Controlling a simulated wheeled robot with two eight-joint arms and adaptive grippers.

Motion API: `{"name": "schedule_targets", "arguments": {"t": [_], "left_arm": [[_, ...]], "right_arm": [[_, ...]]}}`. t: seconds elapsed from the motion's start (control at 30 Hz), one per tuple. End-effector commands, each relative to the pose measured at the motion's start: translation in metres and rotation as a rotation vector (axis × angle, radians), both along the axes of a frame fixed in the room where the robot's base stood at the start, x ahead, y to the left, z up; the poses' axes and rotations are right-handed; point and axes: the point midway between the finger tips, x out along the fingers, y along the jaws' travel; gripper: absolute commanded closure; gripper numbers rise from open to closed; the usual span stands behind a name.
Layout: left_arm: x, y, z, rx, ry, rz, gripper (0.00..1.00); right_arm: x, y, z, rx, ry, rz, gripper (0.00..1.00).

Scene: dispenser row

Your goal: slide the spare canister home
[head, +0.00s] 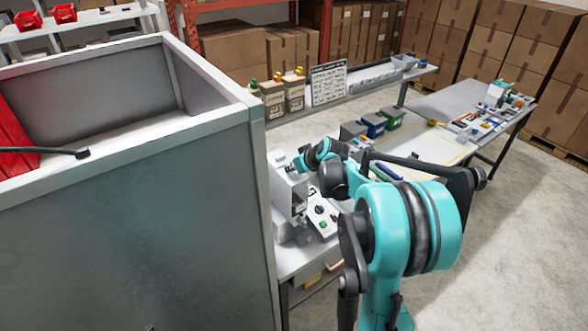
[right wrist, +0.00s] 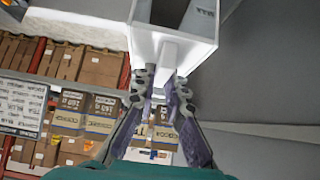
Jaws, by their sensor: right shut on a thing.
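In the right wrist view my right gripper (right wrist: 163,90) is shut on the pale tab at the front of a white box-shaped canister (right wrist: 150,42). The canister has an open, dark interior, and dark lettering shows at its upper right. In the head view my right gripper (head: 294,169) is small, at the top of a white upright unit (head: 284,192) on the bench. I cannot tell there where the canister ends and the unit begins, or how far in it sits. My left gripper is not in view.
A large grey open-topped cabinet (head: 150,190) fills the left of the head view. A control box (head: 322,217) with a black knob and green button is beside the unit. The bench's right part is fairly clear.

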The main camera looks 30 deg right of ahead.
Motion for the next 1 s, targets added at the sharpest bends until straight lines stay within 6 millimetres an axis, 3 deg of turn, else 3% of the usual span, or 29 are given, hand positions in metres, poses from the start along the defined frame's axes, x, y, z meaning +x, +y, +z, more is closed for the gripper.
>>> {"name": "schedule_targets", "arguments": {"t": [0.87,0.9,1.0], "left_arm": [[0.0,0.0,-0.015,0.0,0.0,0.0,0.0],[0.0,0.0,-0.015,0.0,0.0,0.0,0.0],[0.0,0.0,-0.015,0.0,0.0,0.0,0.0]], "right_arm": [[0.005,0.001,-0.017,-0.001,0.0,0.001,1.0],[0.005,0.001,-0.017,-0.001,0.0,0.001,0.86],[0.005,0.0,-0.017,-0.001,0.0,0.001,0.64]]}}
